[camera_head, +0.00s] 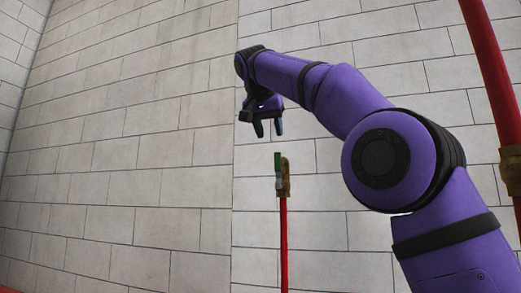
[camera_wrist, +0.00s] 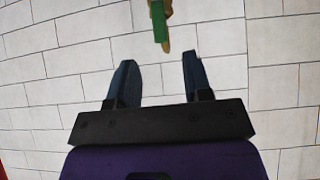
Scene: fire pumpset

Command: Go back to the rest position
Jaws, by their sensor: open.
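My gripper (camera_head: 268,130) hangs at the end of my purple arm, left of the arm's large joint in the head view. Its two fingers point down and are apart, with nothing between them. The gripper also shows in the wrist view (camera_wrist: 158,75), open and empty. Just below it in the head view is a brass valve (camera_head: 284,180) with a green handle (camera_head: 278,160), on top of a thin red pipe (camera_head: 284,240). The green handle (camera_wrist: 158,22) shows at the top of the wrist view, beyond the fingertips. The fingers do not appear to touch it.
A thicker red pipe (camera_head: 490,65) with a brass fitting (camera_head: 512,168) runs along the right edge, beside my arm. A pale block wall (camera_head: 130,150) fills the background. The area left of my gripper looks clear.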

